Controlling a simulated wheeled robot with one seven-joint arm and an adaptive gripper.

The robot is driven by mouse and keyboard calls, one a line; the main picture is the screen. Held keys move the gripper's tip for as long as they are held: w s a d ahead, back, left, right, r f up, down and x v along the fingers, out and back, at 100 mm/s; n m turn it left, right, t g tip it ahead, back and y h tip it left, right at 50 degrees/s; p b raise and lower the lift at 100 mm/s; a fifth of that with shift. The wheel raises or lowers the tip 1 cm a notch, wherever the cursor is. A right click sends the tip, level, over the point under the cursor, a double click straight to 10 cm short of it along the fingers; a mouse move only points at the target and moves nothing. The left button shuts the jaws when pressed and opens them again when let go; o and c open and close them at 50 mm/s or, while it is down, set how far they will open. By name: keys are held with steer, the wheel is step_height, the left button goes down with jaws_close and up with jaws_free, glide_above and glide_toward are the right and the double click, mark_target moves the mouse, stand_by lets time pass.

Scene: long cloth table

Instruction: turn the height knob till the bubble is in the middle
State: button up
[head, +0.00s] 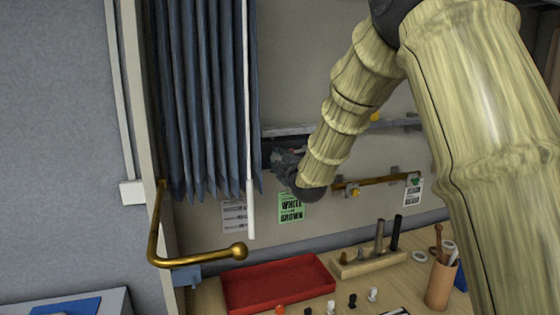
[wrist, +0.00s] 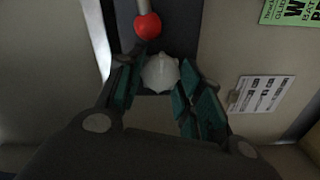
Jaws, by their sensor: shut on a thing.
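My gripper (wrist: 156,76) has its teal-padded fingers on either side of a white, ridged knob (wrist: 160,71) in the wrist view, and it is shut on it. The knob sits against a dark, narrow panel. In the head view my gripper (head: 284,162) is at the wall below the grey rail, right of the blue curtain, and my arm hides much of it. The knob cannot be made out there. No level or bubble can be made out in either view.
A red ball (wrist: 148,26) on a pale rod is just beyond the knob. A blue curtain (head: 205,100) and white rod (head: 249,130) hang left of my gripper. A brass rail (head: 195,260) juts out lower left. A red tray (head: 278,283) and wooden tool block (head: 368,262) stand below.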

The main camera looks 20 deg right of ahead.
steer(key=shift+f+b, duration=0.15)
steer(key=shift+b, duration=0.25)
steer(key=n+b, duration=0.4)
steer(key=b, duration=0.1)
steer(key=shift+b, duration=0.35)
steer(key=shift+n, duration=0.3)
steer(key=o, duration=1)
steer(key=shift+o, duration=0.2)
steer(key=shift+s, duration=0.15)
